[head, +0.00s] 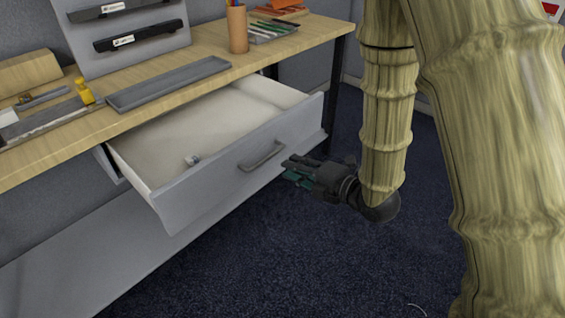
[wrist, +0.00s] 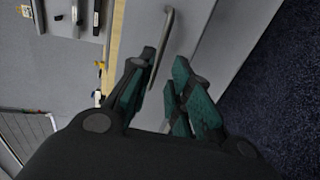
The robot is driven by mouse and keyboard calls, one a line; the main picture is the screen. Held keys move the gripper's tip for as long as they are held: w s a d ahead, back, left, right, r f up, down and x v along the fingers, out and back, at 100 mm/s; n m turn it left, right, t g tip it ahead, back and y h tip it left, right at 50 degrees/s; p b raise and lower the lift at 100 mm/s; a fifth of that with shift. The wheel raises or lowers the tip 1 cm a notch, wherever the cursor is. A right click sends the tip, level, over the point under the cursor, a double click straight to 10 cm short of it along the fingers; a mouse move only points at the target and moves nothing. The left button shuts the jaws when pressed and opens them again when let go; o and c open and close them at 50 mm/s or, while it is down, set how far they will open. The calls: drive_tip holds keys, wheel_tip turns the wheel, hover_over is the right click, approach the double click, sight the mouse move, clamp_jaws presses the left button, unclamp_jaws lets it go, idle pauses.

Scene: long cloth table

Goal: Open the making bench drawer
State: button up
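The bench drawer (head: 190,203) stands pulled well out from under the wooden bench top in the head view, with its pale inside showing. Its grey bar handle (head: 262,156) is on the front panel. My gripper (head: 288,170) is just right of the handle, in front of the drawer. In the wrist view, the handle (wrist: 168,40) runs down toward the gap between my two green-padded fingers (wrist: 163,72). The fingers are apart and do not look closed on the handle. I cannot tell whether one finger touches it.
The bench top (head: 150,118) holds a grey tray (head: 168,84), a pencil cup (head: 237,28) and tools. A dark table leg (head: 337,75) stands right of the drawer. The blue carpet (head: 290,265) in front is clear.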

drive_tip(key=shift+v, duration=1.05)
drive_tip(key=s+d+f+m+g+h, duration=0.1)
drive_tip(key=s+d+f+m+h, duration=0.15)
drive_tip(key=f+m, duration=0.4)
drive_tip(key=s+d+f+m+g+h, duration=0.2)
drive_tip(key=s+d+f+m, duration=0.15)
drive_tip(key=f, duration=0.65)
drive_tip(key=s+d+f+m+g+h, duration=0.1)
drive_tip(key=s+d+f+m+h, duration=0.25)
drive_tip(key=f, duration=0.55)
drive_tip(key=s+d+f+m+g+h, duration=0.1)
drive_tip(key=s+f+m+g, duration=0.3)
drive_tip(key=s+f+m, duration=0.5)
drive_tip(key=s+d+f+m+g+h, duration=0.15)
drive_tip(key=s+f+m+g, duration=0.3)
drive_tip(key=s, duration=0.75)
wheel_tip(320, 180, up, 16)
drive_tip(key=p, duration=1.5)
drive_tip(key=shift+s+d+f+t, duration=0.15)
drive_tip(key=shift+s+t, duration=0.1)
drive_tip(key=shift+t, duration=0.2)
